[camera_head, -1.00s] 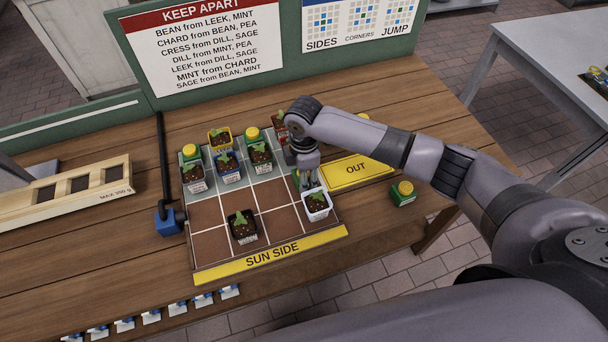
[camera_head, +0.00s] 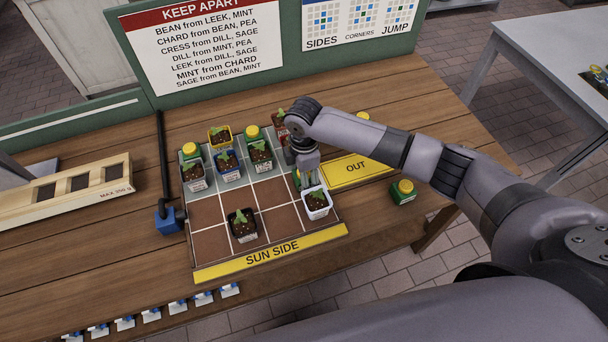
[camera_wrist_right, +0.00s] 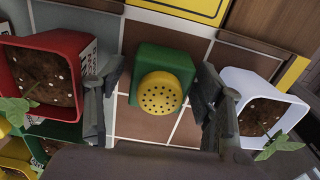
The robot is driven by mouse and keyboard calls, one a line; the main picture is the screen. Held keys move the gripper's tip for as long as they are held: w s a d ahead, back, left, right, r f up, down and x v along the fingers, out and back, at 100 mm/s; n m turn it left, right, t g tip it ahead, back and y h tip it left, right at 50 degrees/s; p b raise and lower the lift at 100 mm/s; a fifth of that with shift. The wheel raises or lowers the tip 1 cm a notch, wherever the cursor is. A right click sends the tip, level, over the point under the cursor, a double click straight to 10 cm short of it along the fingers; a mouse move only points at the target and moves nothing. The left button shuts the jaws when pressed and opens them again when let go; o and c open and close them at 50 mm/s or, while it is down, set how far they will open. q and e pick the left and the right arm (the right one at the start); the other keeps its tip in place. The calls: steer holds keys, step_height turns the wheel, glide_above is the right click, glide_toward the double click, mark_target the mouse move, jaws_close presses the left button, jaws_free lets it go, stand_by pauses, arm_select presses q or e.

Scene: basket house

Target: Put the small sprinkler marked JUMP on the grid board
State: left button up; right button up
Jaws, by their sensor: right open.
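A green sprinkler with a yellow cap (camera_wrist_right: 160,92) stands upright on a right-edge cell of the grid board (camera_head: 275,190), between the red pot and the white pot; its marking cannot be read. In the head view my right gripper (camera_head: 306,172) mostly hides it. My right gripper (camera_wrist_right: 160,105) is open, with one finger on each side of the sprinkler and gaps showing. Other green sprinklers stand on the board at the back left (camera_head: 190,153) and back middle (camera_head: 252,133), and off it on the table at the right (camera_head: 403,191). My left gripper is not in view.
In the wrist view a red pot (camera_wrist_right: 78,45) and a white pot (camera_wrist_right: 235,85) sit close beside the fingers. A dark pot (camera_head: 242,226) stands near the SUN SIDE strip. The yellow OUT mat (camera_head: 355,170) lies right of the board. Several middle cells are bare.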

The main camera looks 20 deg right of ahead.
step_height(320, 180, up, 12)
steer(key=shift+r+b, duration=0.2)
steer(key=shift+b, duration=0.4)
steer(key=shift+s+f, duration=0.1)
steer(key=shift+f, duration=0.05)
